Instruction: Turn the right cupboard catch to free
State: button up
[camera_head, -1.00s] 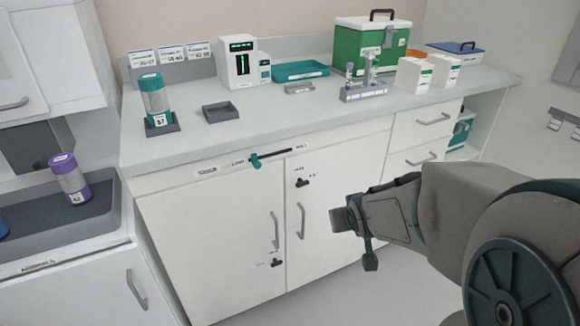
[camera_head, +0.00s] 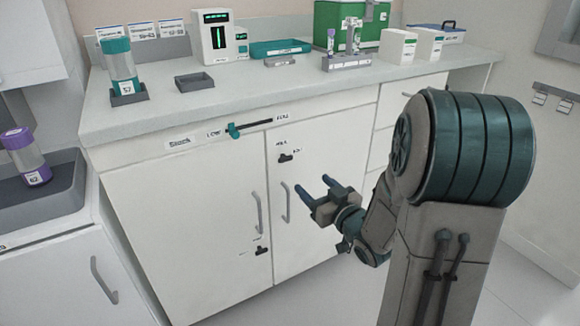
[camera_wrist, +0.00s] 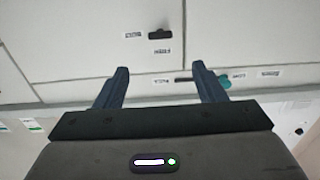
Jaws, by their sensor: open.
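The right cupboard catch (camera_head: 286,157) is a small black knob near the top left of the right cupboard door (camera_head: 315,205), with small labels above and beside it. My gripper (camera_head: 313,186) is open and empty in front of the right door, below and to the right of the catch in the head view. Its two blue fingers (camera_wrist: 160,76) are spread wide in the wrist view. Nothing is between them.
A teal slider (camera_head: 234,131) sits on a track above the doors. Another black catch (camera_head: 262,251) is low on the left door. Vertical handles (camera_head: 286,202) stick out near the door seam. The counter (camera_head: 240,103) above carries several items.

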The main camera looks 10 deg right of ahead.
aim_at(287, 159)
jog(key=b+x, duration=0.2)
jog(key=x, duration=1.1)
jog(key=c, duration=1)
